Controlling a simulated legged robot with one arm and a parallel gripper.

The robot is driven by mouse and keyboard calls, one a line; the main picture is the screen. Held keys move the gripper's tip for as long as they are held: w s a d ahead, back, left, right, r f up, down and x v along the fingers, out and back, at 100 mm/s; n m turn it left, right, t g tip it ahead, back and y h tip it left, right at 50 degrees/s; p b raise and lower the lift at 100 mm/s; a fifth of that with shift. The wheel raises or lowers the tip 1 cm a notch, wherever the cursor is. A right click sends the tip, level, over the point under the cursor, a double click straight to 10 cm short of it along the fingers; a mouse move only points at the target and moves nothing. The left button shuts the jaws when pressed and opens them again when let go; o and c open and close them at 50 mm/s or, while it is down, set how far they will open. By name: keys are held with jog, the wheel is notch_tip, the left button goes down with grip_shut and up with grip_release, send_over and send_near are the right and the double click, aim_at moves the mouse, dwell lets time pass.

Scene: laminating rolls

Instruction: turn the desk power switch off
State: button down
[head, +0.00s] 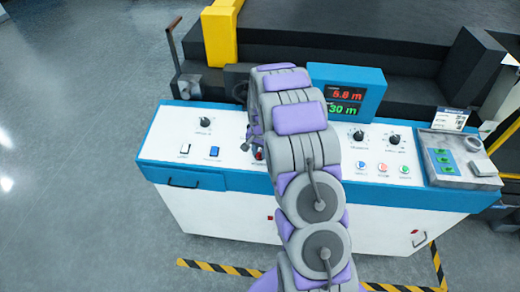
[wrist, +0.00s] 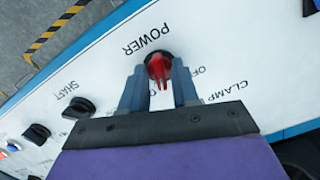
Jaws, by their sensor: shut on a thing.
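The power switch (wrist: 158,66) is a red rotary knob on a dark base, next to the POWER label on the white desk panel. In the wrist view my gripper (wrist: 160,88) has its two fingers on either side of the red knob and is shut on it. The red handle points down toward my gripper in that view. The small lettering beside it is partly hidden by the fingers. In the head view my arm covers most of this area, and only a bit of red (head: 258,154) shows beside it.
The white and blue control desk (head: 165,150) carries a black knob (head: 205,122), a blue rocker switch (head: 214,151), several lit buttons (head: 382,168) and a display (head: 346,95). In the wrist view, black knobs (wrist: 79,107) sit left of my gripper. Striped floor tape (head: 220,267) runs in front.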

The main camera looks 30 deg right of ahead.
jog(key=n+p, duration=0.2)
jog(key=n, duration=0.4)
jog(key=shift+w+r+h, duration=0.1)
jog(key=shift+h, duration=0.3)
jog(key=n+p, duration=0.1)
jog(key=n, duration=0.2)
jog(key=n+p, duration=0.1)
jog(key=n, duration=0.2)
jog(key=shift+a+n+g+h, duration=0.1)
jog(key=shift+n+g+h, duration=0.2)
jog(key=c, duration=1.2)
grip_release()
jog(key=r, duration=0.5)
jog(key=a+r, duration=0.1)
jog(key=r, duration=0.5)
jog(key=a+r, duration=0.1)
jog(key=r, duration=0.5)
jog(key=shift+p, duration=0.35)
